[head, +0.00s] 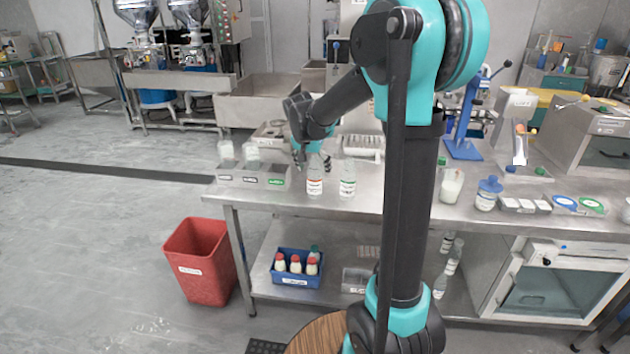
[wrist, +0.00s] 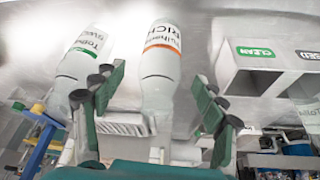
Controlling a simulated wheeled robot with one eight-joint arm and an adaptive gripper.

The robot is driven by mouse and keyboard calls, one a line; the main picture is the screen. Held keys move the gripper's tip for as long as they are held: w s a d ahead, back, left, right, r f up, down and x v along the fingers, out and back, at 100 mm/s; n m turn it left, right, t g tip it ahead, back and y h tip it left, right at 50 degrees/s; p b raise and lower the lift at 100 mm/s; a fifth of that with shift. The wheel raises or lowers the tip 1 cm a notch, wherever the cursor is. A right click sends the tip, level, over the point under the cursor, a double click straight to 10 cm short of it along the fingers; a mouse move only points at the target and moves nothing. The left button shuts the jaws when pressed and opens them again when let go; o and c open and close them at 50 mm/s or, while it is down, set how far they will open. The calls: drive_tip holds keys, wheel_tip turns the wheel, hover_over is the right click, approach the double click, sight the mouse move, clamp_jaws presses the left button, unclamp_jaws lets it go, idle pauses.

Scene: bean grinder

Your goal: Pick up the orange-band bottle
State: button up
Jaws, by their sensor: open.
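The orange-band bottle (head: 314,184) is white and stands upright on the steel table. In the wrist view the same bottle (wrist: 160,62) appears between the two fingers, with a gap on each side. My gripper (head: 312,161) is open at the bottle's upper part, pointing down; it also shows in the wrist view (wrist: 160,88). The green-band bottle (head: 348,184) stands just to the right. In the wrist view that bottle (wrist: 82,58) is on the left, partly behind one finger. The orange-band bottle's top is partly hidden by my gripper in the head view.
A grey divided box (head: 251,180) with a green CLEAN label (wrist: 255,52) stands close to the left of the bottles. Lidded jars (head: 452,184) and a blue stand (head: 463,148) are to the right. A red bin (head: 200,262) is on the floor.

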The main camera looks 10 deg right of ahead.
sight(315, 177)
drive_tip(key=x, duration=0.5)
drive_tip(key=shift+s+a+f, duration=0.1)
drive_tip(key=shift+s+f, duration=0.05)
drive_tip(key=shift+s, duration=0.1)
drive_tip(key=c, duration=1)
